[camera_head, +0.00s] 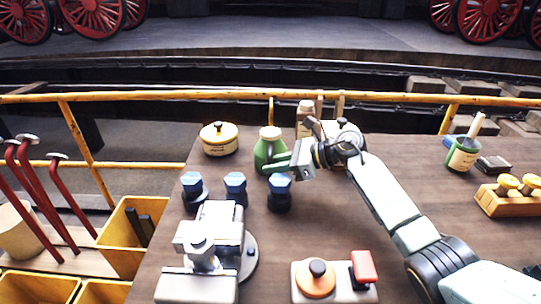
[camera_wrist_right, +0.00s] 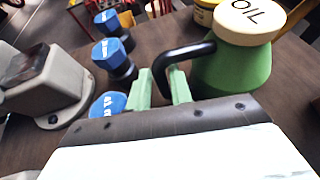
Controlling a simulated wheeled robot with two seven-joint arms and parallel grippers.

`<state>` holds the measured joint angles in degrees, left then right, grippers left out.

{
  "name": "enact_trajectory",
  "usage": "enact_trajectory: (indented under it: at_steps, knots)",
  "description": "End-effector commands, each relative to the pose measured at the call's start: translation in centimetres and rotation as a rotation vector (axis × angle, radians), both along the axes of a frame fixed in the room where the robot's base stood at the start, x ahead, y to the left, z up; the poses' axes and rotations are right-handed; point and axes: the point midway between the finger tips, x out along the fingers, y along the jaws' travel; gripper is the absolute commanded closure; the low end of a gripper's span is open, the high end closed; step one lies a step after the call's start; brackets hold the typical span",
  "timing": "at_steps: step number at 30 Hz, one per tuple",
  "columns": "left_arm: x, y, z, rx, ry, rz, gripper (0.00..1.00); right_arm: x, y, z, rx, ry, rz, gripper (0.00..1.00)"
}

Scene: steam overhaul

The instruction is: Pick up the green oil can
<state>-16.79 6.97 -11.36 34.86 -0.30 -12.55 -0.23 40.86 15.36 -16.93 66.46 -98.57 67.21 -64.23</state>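The green oil can (camera_head: 268,148) stands upright on the brown workbench (camera_head: 330,225), near its far edge. In the right wrist view the can (camera_wrist_right: 240,70) shows a cream lid marked OIL and a black curved handle (camera_wrist_right: 192,50). My right gripper (camera_head: 281,165) reaches in from the right to the can's near side. Its two green fingers, also in the right wrist view (camera_wrist_right: 162,90), stand a narrow gap apart with the handle between them; they look shut on it. The lower handle is partly hidden by the fingers. My left gripper is not in view.
Blue-topped bolts (camera_head: 235,185) stand close by at the near left. A grey vise (camera_head: 205,250) is nearer. A red-and-orange control box (camera_head: 330,285) is at the front.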

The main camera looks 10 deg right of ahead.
Motion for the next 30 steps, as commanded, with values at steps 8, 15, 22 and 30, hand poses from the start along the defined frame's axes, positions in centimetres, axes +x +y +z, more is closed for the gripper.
enact_trajectory:
  at_steps: [8,15,22,30]
  knots:
    - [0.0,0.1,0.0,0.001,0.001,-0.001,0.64,0.0,0.0,0.0,0.000,0.000,0.000,1.00]
    - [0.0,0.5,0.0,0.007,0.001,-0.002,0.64,0.1,0.0,0.3,0.001,-0.005,0.000,1.00]
    - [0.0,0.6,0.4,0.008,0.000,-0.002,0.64,0.1,-0.1,3.3,0.000,-0.011,0.000,1.00]
    - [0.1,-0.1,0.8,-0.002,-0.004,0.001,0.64,0.1,-0.1,8.4,0.000,-0.009,0.000,1.00]
